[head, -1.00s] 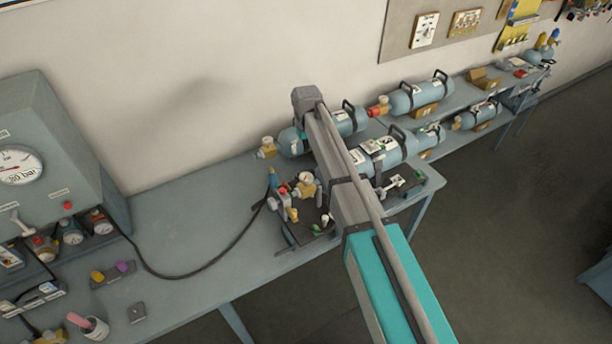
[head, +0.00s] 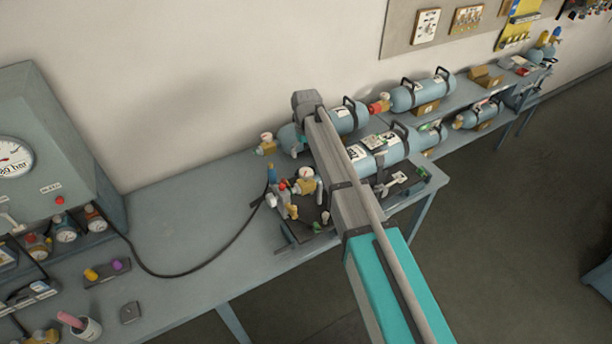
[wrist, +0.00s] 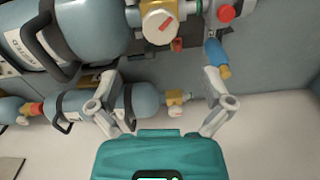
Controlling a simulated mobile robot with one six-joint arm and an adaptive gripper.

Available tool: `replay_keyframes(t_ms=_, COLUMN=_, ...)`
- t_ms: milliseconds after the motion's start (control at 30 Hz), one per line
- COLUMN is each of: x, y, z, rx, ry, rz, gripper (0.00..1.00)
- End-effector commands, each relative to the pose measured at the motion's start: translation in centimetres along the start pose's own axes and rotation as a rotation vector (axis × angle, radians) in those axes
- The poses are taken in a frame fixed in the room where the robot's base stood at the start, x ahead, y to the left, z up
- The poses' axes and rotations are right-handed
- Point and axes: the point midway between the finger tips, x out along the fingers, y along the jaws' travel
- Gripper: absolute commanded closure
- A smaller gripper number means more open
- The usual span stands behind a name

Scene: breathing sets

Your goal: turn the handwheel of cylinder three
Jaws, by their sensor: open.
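In the wrist view my gripper (wrist: 160,90) is open, with nothing between its fingertips. Beyond the fingers lies a blue-grey cylinder (wrist: 145,102) with a yellow valve and pale knob (wrist: 178,98). A larger cylinder (wrist: 100,25) lies nearer, with a yellow valve and white gauge (wrist: 158,20). A red knob (wrist: 227,13) and a blue, yellow-ended part (wrist: 216,55) are near the right finger. In the head view, my arm covers parts of the front cylinder (head: 385,152) and rear cylinder (head: 347,118). I cannot read which is cylinder three.
A gauge cabinet (head: 45,150) stands at the left of the bench (head: 185,225). A black hose (head: 205,262) runs from it to the front valve assembly (head: 290,190). More cylinders (head: 425,92) lie farther right. The middle of the bench is mostly clear.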

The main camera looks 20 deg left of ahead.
Motion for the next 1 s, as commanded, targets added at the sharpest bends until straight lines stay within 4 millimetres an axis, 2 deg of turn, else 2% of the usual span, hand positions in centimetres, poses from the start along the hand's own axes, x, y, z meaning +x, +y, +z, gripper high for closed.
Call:
replay_keyframes(t_ms=33, x=0.8, y=0.0, z=0.0, rx=0.0, ry=0.0, rz=0.0, gripper=0.0)
replay_keyframes(t_ms=1000, x=8.1, y=0.0, z=0.0, rx=0.0, ry=0.0, rz=0.0, gripper=0.0)
